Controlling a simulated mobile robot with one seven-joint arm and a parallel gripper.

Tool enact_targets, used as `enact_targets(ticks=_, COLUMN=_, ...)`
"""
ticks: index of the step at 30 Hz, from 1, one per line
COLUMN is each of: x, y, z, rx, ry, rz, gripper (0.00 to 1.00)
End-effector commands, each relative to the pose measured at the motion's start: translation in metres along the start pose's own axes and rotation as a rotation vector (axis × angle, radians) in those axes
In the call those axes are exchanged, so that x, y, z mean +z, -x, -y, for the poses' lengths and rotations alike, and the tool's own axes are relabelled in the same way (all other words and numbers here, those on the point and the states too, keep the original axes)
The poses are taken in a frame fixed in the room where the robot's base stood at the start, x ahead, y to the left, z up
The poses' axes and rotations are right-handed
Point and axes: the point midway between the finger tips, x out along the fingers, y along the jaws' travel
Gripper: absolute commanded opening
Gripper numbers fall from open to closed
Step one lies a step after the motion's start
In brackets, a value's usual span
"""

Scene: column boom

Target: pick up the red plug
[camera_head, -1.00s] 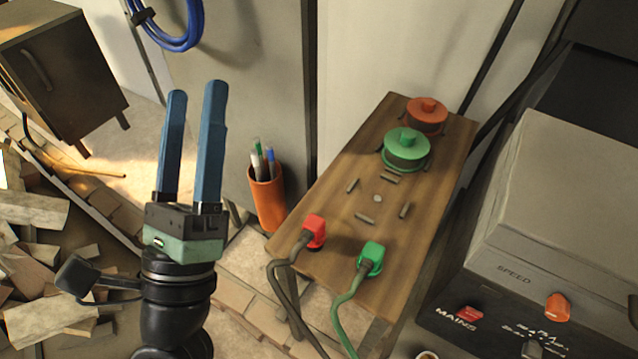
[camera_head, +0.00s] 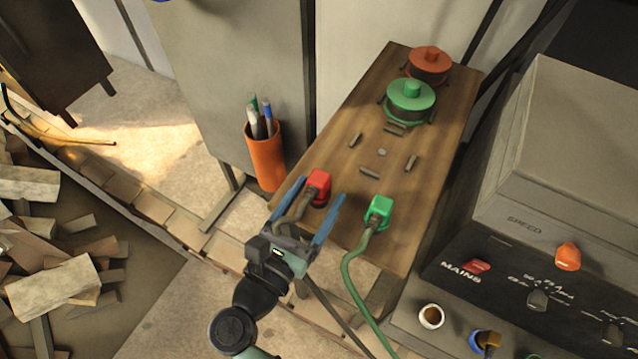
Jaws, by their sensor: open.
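The red plug (camera_head: 318,184) sits near the front left edge of the wooden board (camera_head: 440,140), with its dark cable running down toward the lower left. My gripper (camera_head: 321,188) is open, with one blue finger on each side of the red plug and its cable in the picture. Whether the fingers touch the plug, or are level with it, I cannot tell. Part of the cable is hidden behind my gripper.
A green plug (camera_head: 379,211) with a green cable sits close to the right. An orange pen cup (camera_head: 265,156) stands left of the board. Green (camera_head: 410,100) and orange (camera_head: 430,64) round pieces are at the board's far end. A grey machine (camera_head: 570,160) stands on the right.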

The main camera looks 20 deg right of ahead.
Motion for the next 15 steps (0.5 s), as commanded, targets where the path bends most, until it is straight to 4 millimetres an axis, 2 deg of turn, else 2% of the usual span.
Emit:
enact_targets(ticks=9, x=0.003, y=-0.042, z=-0.005, rx=-0.004, ry=0.0, rz=0.001, gripper=0.74)
enact_targets(ticks=15, x=0.002, y=-0.053, z=-0.005, rx=-0.001, ry=0.0, rz=0.001, gripper=0.74)
